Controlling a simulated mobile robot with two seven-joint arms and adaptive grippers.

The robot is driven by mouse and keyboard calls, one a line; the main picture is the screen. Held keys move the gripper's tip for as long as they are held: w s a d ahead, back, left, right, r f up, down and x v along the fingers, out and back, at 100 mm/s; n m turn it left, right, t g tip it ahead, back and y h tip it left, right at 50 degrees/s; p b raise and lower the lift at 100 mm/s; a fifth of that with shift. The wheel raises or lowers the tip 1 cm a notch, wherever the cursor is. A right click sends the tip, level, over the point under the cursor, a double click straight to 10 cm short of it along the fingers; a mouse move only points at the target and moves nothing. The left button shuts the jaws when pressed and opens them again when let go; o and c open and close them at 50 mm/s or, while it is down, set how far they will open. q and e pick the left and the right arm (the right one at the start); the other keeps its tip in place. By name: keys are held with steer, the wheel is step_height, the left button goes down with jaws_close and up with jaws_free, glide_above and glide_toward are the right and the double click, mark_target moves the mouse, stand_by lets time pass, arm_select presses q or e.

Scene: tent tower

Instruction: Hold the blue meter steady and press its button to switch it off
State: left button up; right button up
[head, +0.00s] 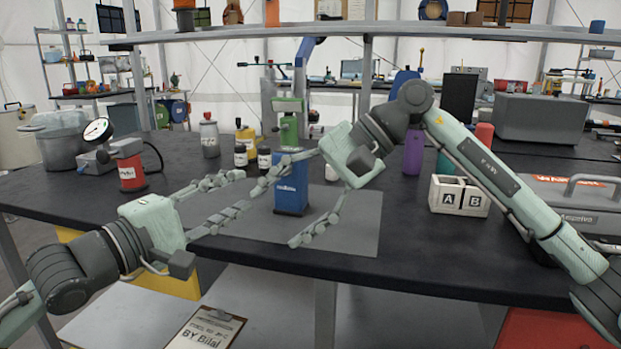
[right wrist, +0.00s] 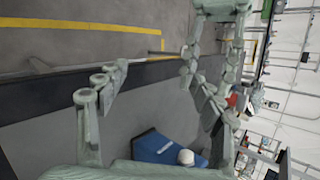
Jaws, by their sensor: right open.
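The blue meter (head: 290,188) stands upright on the grey mat (head: 345,222) near the table's front edge, with white lettering on its front. My right gripper (head: 274,216) is open around its near side; one finger crosses in front of its upper part, hiding some of it. In the right wrist view the meter (right wrist: 155,147) lies between my open right fingers (right wrist: 155,80), near the palm, with a pale round knob or button (right wrist: 186,157) on it. My left gripper (head: 244,190) is open and empty, left of the meter and apart from it. Contact with the right fingers cannot be told.
Small dark bottles (head: 264,158) and a green-topped item (head: 288,120) stand behind the meter. A white A/B box (head: 459,196) and a grey toolbox (head: 575,205) are at the right. The front right tabletop is clear.

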mark_target(276, 150)
steer(key=w+r+m+t+y, duration=0.1)
steer(key=w+r+m+y, duration=0.1)
steer(key=w+r+m, duration=0.1)
steer(key=w+r+m+t+y, duration=0.2)
steer(key=w+r+m, duration=0.1)
steer(key=w, duration=0.2)
steer(key=w+r+m+t+y, duration=0.2)
steer(key=w+r+m, duration=0.1)
steer(key=w, duration=0.1)
steer(key=shift+w+a+m+y, duration=0.1)
steer(key=shift+w+m+y, duration=0.1)
steer(key=shift+m+y, duration=0.1)
steer(key=w+d+m, duration=0.1)
steer(key=f+m+t, duration=0.1)
steer(key=m, duration=0.1)
steer(key=shift+w+d+m+y, duration=0.3)
steer(key=shift+w+d, duration=0.05)
step_height(276, 150, down, 4)
steer(key=d+r+m, duration=0.1)
steer(key=d+m, duration=0.2)
steer(key=m, duration=0.1)
steer(key=x, duration=0.7)
steer(key=shift+w+a+f, duration=0.25)
steer(key=shift+a+f, duration=0.1)
jaws_close()
